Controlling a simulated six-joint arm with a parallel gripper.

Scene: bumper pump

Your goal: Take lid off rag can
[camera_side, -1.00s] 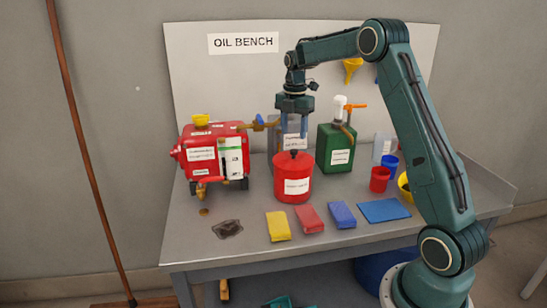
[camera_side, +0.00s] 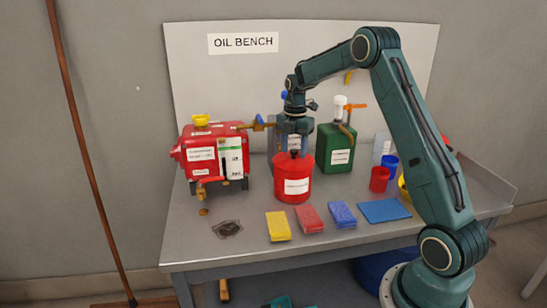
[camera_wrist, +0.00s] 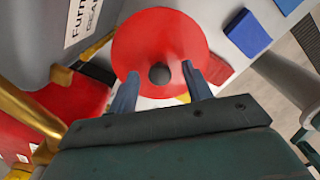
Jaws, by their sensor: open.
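The rag can (camera_side: 291,188) is a red cylinder with a white label, upright on the bench. Its red conical lid (camera_side: 283,163) is seated on top and carries a small dark knob (camera_side: 294,153). My gripper (camera_side: 293,148) points down over the can, fingers low around the knob's height. In the wrist view my gripper (camera_wrist: 165,80) is open, with one blue finger on each side of the knob. A gap shows between knob and fingers.
A red pump (camera_side: 203,158) stands left of the can and a green can (camera_side: 336,145) behind right. Yellow (camera_side: 278,226), red (camera_side: 311,218) and blue (camera_side: 342,214) cloths lie in front. Red (camera_side: 379,179) and blue cups stand right.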

